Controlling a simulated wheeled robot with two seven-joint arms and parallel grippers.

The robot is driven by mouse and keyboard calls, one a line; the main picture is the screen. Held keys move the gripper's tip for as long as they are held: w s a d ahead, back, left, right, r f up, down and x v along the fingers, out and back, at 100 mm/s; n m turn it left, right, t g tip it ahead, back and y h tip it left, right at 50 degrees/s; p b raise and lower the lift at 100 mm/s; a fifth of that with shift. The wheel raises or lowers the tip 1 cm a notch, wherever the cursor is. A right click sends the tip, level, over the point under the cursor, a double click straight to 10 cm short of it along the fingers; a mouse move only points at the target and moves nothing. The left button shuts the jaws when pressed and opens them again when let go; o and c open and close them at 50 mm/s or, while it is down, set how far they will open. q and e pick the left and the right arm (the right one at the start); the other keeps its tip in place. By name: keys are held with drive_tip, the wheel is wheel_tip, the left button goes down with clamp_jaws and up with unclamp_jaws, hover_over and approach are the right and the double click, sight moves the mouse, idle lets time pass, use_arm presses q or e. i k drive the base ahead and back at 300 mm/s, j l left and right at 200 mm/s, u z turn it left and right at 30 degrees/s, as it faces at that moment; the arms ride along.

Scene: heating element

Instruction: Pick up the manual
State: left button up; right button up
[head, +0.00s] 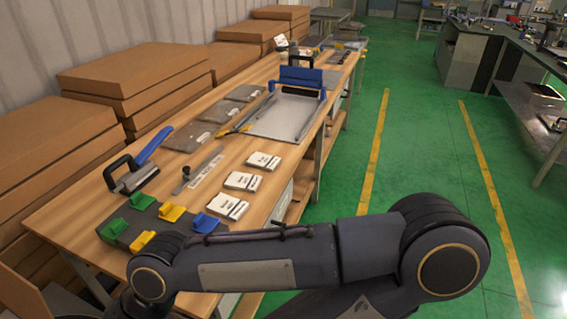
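No thing in the head view is clearly readable as the manual. Three flat grey pieces with small pale labels lie in a row on the wooden workbench (75,190): a near one (182,138), a middle one (218,112) and a far one (243,92). Three white printed packs or booklets lie along the right edge: a far one (263,160), a middle one (242,181) and a near one (228,206). I cannot tell which is the manual. One of my arms crosses the bottom of the view over the bench's near end. Neither gripper's fingers show.
Blue, yellow and green-handled blocks (143,200) sit at the near end, beside a blue-handled tool (137,172). A metal tray (285,118) lies farther back. Cardboard boxes (135,80) line the left wall. The green floor (420,140) to the right is clear.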

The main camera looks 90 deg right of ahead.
sight(258, 159)
drive_tip(key=z, duration=2.75)
drive_tip(key=i+l+u, duration=0.15)
drive_tip(key=u, duration=1.2)
drive_tip(key=i+l+u, duration=0.15)
drive_tip(key=l+u, duration=0.35)
drive_tip(key=l, duration=0.2)
drive_tip(key=l+u, duration=0.5)
drive_tip(key=l, duration=0.9)
drive_tip(key=k+l, duration=0.15)
drive_tip(key=l, duration=0.5)
